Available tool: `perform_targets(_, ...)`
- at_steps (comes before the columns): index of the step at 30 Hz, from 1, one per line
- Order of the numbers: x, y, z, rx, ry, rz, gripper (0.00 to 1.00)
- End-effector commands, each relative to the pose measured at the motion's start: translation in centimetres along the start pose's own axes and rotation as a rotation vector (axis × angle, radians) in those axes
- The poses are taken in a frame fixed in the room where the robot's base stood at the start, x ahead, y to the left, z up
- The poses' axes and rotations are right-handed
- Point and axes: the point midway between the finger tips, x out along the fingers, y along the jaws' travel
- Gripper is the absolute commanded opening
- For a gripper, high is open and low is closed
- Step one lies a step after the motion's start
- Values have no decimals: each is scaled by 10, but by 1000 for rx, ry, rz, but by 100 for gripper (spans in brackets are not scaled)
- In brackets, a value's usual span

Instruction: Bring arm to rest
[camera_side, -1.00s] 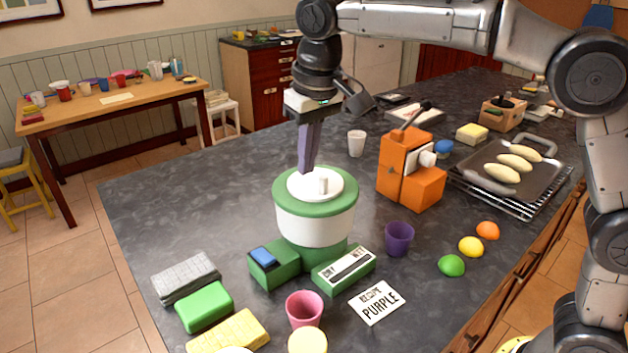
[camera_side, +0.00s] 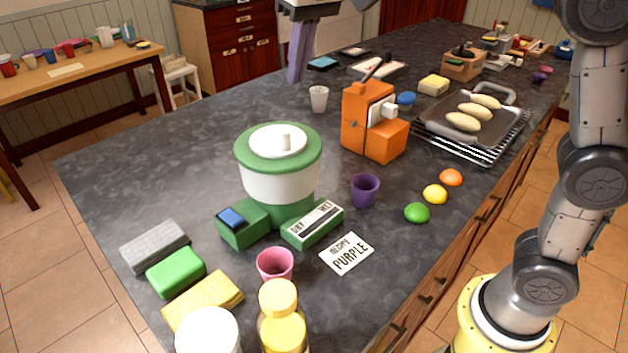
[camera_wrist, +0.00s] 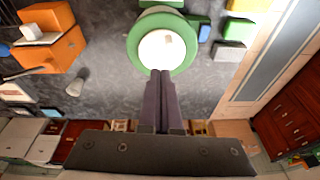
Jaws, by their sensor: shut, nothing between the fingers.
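My gripper (camera_side: 299,57) is at the top of the side view, raised above the dark counter (camera_side: 130,170) and apart from everything on it. Its long purple-grey fingers are together, with nothing between them; they also show in the wrist view (camera_wrist: 161,74). The green and white machine (camera_side: 278,180) with a round white lid stands on the counter, nearer the side camera than my gripper. In the wrist view its lid (camera_wrist: 163,50) lies just beyond my fingertips. The upper part of my arm is cut off in the side view.
An orange machine (camera_side: 370,122) stands right of the green one. A white cup (camera_side: 318,98), a purple cup (camera_side: 364,190) and a pink cup (camera_side: 275,264) stand on the counter. A tray of pale loaves (camera_side: 455,135) lies at the right. Sponges (camera_side: 175,272) lie at the front left.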

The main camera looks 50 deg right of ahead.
Motion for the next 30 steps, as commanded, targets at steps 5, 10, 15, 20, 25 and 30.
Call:
perform_targets(5,-35,55,58,64,71,-7,0)
perform_targets(10,-36,90,118,81,131,-9,0)
perform_targets(15,-15,114,177,75,181,-6,0)
perform_targets(20,20,126,228,48,216,1,0)
perform_targets(25,60,131,262,-4,226,6,0)
perform_targets(30,83,131,271,-61,223,7,0)
